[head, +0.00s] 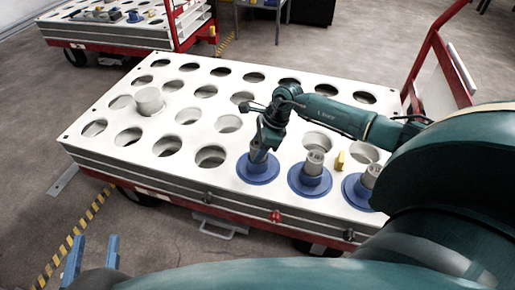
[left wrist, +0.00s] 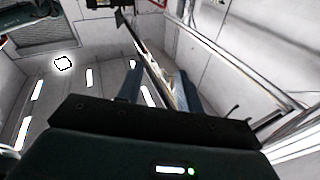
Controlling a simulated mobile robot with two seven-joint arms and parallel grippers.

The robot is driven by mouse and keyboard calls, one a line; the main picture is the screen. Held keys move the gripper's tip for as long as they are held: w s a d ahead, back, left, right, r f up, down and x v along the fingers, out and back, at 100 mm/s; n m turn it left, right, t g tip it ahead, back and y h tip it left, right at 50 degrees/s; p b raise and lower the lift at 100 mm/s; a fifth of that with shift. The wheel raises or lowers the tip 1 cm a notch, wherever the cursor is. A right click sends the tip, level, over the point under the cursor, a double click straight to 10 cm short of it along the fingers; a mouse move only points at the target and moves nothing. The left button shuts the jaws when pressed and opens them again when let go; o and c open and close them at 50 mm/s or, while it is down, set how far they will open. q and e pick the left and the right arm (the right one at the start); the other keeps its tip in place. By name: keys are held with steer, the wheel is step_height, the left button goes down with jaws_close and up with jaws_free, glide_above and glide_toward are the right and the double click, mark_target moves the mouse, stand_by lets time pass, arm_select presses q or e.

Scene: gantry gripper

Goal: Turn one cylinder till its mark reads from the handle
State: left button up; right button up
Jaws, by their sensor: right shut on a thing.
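A white cart top (head: 100,110) with rows of round holes carries several cylinders. Three grey cylinders with blue flanges stand in its front row: a left one (head: 258,173), a middle one (head: 311,178) and a right one (head: 360,192), partly hidden by my arm. My right gripper (head: 260,151) points down and is shut on the left cylinder, hiding much of its top. No mark is readable on any cylinder. The cart's red handle (head: 433,50) rises at the right. My left gripper (head: 92,258) is open and empty, apart from the cart; its fingers also show in the left wrist view (left wrist: 160,88).
A plain pale cylinder (head: 149,101) stands at the cart's left. A small yellow piece (head: 339,160) is on the top behind the blue-flanged cylinders. A second cart (head: 105,35) stands at the back left. Floor at the left is mostly clear, with yellow-black tape (head: 85,220).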

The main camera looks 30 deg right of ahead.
steer(key=shift+n+g+b, duration=0.4)
steer(key=shift+n+b, duration=0.9)
steer(key=shift+n, duration=0.1)
steer(key=shift+f+n+y+b, duration=0.2)
steer(key=shift+n+y+b, duration=0.1)
steer(key=shift+n+b, duration=0.3)
steer(key=shift+r+n+g+b, duration=0.1)
steer(key=shift+n+g+b, duration=0.5)
steer(key=shift+n+b, duration=0.35)
steer(key=shift+f+n+b, duration=0.25)
steer(key=shift+n+b, duration=0.2)
steer(key=shift+b, duration=0.3)
steer(key=shift+n+g+b, duration=0.4)
steer(key=shift+n+b, duration=0.4)
steer(key=shift+n, duration=0.2)
